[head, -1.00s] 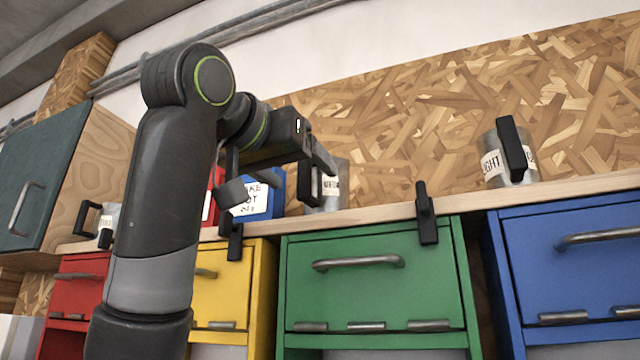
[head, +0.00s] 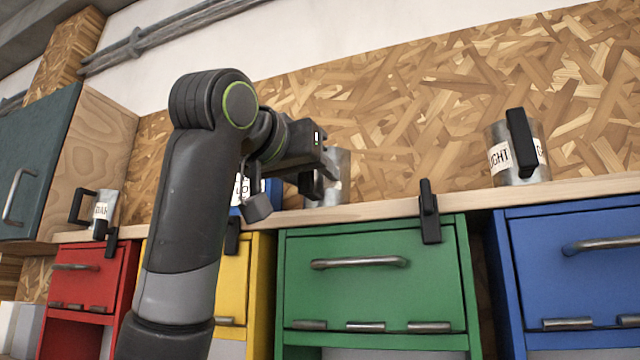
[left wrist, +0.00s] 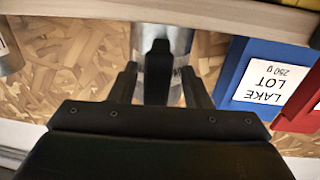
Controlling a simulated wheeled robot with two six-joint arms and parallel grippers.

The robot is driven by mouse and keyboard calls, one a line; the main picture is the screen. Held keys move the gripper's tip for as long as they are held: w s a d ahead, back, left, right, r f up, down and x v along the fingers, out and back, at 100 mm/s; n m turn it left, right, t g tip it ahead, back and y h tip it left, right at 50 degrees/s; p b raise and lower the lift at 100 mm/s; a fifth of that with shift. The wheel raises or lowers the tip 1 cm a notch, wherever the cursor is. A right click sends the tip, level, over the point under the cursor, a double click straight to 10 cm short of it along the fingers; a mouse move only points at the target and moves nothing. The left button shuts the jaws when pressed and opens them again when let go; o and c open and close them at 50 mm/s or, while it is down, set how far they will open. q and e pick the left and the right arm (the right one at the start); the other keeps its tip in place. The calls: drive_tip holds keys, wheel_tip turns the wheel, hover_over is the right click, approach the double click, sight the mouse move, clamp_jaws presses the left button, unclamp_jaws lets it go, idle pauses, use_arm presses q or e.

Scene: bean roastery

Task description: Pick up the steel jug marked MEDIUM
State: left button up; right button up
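A steel jug (head: 341,166) stands on the shelf in the head view, partly hidden behind my left gripper (head: 322,182). Its label cannot be read now. In the left wrist view, upside down, the jug (left wrist: 182,38) has its black handle (left wrist: 157,68) facing the camera. My left gripper (left wrist: 160,88) is open there, with one finger on each side of the handle and a gap to each. Two similar jugs stand apart: one marked LIGHT (head: 500,158) at the right and one marked DARK (head: 103,208) at the left. My right gripper is not in view.
A blue LAKE LOT bag (left wrist: 238,68) stands beside the jug, with a red bag (left wrist: 300,115) beyond it. The wooden shelf (head: 385,212) has black clips (head: 429,212) on its front edge. Coloured cabinets, including a green one (head: 375,285), sit below.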

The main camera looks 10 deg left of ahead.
use_arm(q)
clamp_jaws()
drive_tip(key=shift+r, duration=0.15)
drive_tip(key=shift+r, duration=4.9)
drive_tip(key=shift+c, duration=2.1)
unclamp_jaws()
clamp_jaws()
